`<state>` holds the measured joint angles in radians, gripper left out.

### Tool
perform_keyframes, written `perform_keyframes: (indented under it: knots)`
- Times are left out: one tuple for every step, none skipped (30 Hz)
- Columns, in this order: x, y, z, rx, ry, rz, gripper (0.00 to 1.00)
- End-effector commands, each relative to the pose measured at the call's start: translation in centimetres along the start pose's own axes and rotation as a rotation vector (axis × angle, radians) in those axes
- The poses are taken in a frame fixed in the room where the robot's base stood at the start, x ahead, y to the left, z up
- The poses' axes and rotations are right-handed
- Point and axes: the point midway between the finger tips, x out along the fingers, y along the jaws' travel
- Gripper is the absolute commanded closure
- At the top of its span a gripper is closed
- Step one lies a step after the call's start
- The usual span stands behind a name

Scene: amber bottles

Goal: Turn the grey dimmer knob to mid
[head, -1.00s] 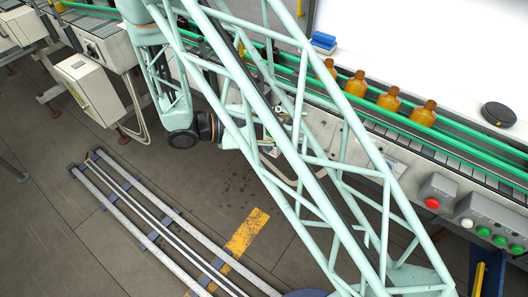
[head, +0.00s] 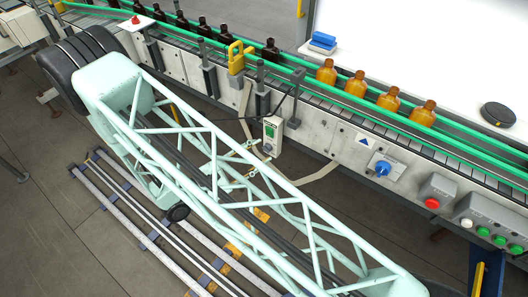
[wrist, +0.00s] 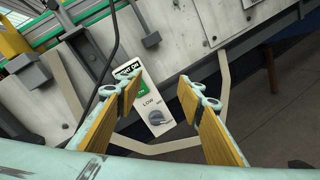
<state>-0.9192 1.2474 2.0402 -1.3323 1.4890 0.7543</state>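The grey dimmer knob (wrist: 156,117) sits on the lower part of a small white control box (wrist: 148,97), with a green display above it. The word LOW is printed beside the knob; its exact pointer position is too small to read. The box hangs at the conveyor's side in the head view (head: 272,136). My gripper (wrist: 159,88) is open and empty in the wrist view. Its two yellow-padded fingers frame the box from either side, with the knob appearing between them. Contact is not visible.
The conveyor (head: 330,125) carries amber bottles (head: 357,84) and darker bottles (head: 270,51). A blue rotary knob (head: 382,167), a red button (head: 432,203) and green buttons (head: 484,231) lie to the right. A dark cable (wrist: 112,50) and pale strap (wrist: 165,146) run near the box.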

Motion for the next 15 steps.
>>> perform_keyframes:
  knots:
    - [-0.5, -0.5, -1.1, -0.012, 0.008, 0.024, 0.65]
    - [-0.8, -0.7, -1.6, -0.017, 0.014, 0.037, 0.65]
    - [-1.1, -1.0, -2.4, -0.025, 0.020, 0.054, 0.65]
    - [-1.4, -1.2, -2.9, -0.030, 0.025, 0.067, 0.65]
    - [-1.7, -1.4, -3.5, -0.035, 0.031, 0.081, 0.65]
    - [-2.0, -1.7, -4.2, -0.042, 0.038, 0.100, 0.65]
    - [-2.3, -1.9, -4.7, -0.046, 0.043, 0.112, 0.65]
    - [-2.5, -2.2, -5.2, -0.051, 0.048, 0.125, 0.65]
    - [-2.9, -2.5, -5.9, -0.057, 0.055, 0.143, 0.65]
    - [-3.2, -2.7, -6.4, -0.061, 0.060, 0.154, 0.65]
    - [-3.4, -3.0, -6.9, -0.066, 0.065, 0.165, 0.65]
    - [-3.7, -3.3, -7.4, -0.071, 0.071, 0.179, 0.65]
    - [-3.9, -3.5, -7.8, -0.075, 0.076, 0.189, 0.65]
    - [-4.1, -3.7, -8.2, -0.079, 0.080, 0.198, 0.65]
    - [-4.3, -3.9, -8.6, -0.082, 0.085, 0.209, 0.65]
